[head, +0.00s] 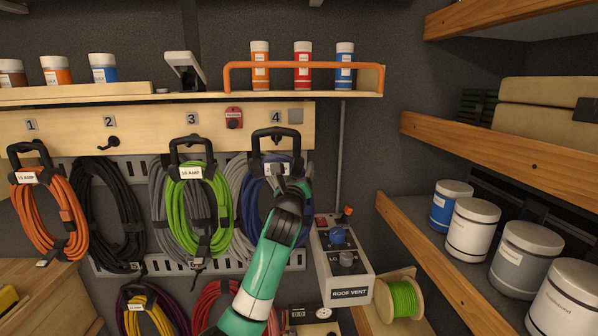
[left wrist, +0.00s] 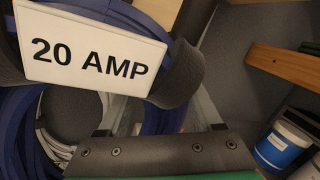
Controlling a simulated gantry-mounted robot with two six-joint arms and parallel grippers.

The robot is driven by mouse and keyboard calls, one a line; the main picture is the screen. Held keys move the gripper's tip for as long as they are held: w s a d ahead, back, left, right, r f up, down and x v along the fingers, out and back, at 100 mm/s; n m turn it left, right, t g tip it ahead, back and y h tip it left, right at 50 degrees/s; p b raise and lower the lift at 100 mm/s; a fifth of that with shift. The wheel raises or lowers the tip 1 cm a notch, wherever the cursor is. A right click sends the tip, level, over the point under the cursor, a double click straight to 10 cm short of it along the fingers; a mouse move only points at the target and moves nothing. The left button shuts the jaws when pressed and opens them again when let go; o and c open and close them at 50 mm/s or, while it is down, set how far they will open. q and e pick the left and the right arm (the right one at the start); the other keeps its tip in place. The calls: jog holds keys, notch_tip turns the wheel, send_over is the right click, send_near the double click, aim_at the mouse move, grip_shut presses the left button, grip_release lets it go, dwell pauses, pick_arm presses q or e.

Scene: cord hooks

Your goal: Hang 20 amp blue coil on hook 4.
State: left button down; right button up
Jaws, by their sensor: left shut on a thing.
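The blue coil (head: 256,205) hangs at the hook 4 place, under the number 4 plate (head: 276,117). Its black carry handle (head: 275,133) is up against the wooden rail, around or in front of hook 4; whether the hook bears it I cannot tell. Its white tag reads 20 AMP in the left wrist view (left wrist: 92,56), tilted and close to the camera. My left gripper (head: 299,187) is at the coil's right side, just below the handle, and is shut on the blue coil. Its fingertips are partly hidden. My right gripper is not in view.
An orange coil (head: 45,217) and a green coil (head: 202,222) hang at hooks 1 and 3. Hook 2 (head: 108,143) is bare. Grey coils hang behind. The roof vent box (head: 343,270) and wooden shelves (head: 470,153) stand to the right.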

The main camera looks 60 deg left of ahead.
aim_at(300, 176)
pick_arm(q)
jog(key=shift+s+d, duration=0.3)
jog(key=shift+d, duration=0.45)
jog(key=shift+s+d, duration=0.3)
jog(key=shift+d, duration=0.45)
jog(key=shift+d+r, duration=0.1)
jog(key=shift+s, duration=0.1)
